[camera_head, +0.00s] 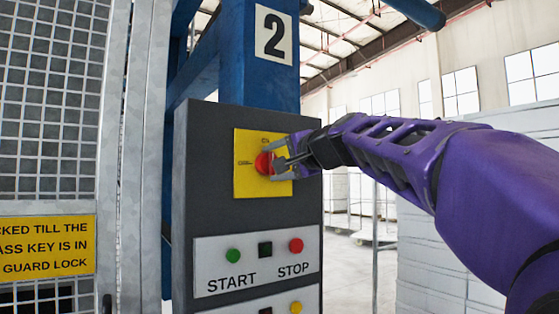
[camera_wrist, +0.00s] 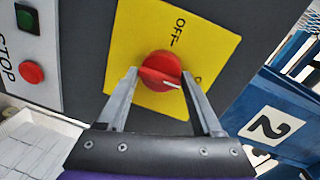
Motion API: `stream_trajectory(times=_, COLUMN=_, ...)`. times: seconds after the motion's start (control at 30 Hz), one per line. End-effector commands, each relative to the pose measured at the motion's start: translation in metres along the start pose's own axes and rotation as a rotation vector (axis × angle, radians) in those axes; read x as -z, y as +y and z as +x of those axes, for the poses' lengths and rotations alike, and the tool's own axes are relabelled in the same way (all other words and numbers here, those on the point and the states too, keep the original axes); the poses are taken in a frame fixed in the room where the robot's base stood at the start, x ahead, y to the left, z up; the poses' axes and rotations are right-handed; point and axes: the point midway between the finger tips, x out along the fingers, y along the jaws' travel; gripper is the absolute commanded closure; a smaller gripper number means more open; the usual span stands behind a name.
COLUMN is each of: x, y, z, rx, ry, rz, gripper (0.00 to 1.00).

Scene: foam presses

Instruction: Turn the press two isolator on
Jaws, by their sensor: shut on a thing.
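The isolator of press two is a red rotary knob (camera_head: 264,163) on a yellow plate (camera_head: 245,184), on the dark grey control box under the "2" sign. In the wrist view the red knob (camera_wrist: 160,70) sits between the fingers, with a white mark on its lower right side. That mark faces a partly hidden label starting with "O" at the right; "OFF" is printed above the knob on the yellow plate (camera_wrist: 135,30). My gripper (camera_head: 275,163) is shut on the knob, one finger on each side, also in the wrist view (camera_wrist: 160,76).
A panel (camera_head: 256,264) below has a green START button (camera_head: 233,255) and a red STOP button (camera_head: 296,246). A mesh guard (camera_head: 50,100) with a yellow notice (camera_head: 45,246) stands at left. Open floor shows behind, at right.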

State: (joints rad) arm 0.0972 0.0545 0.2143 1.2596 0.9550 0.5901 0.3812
Motion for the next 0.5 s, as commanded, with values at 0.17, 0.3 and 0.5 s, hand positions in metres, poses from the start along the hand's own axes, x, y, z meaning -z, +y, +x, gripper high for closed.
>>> stream_trajectory(times=0.17, x=0.0011, y=-0.0062, z=-0.0019, rx=0.012, ry=0.002, rz=0.04, gripper=0.88)
stream_trajectory(times=0.3, x=0.0014, y=-0.0063, z=-0.002, rx=0.013, ry=0.002, rz=0.052, gripper=0.88)
stream_trajectory(times=0.5, x=0.0016, y=-0.0067, z=-0.0022, rx=0.014, ry=0.002, rz=0.054, gripper=0.88)
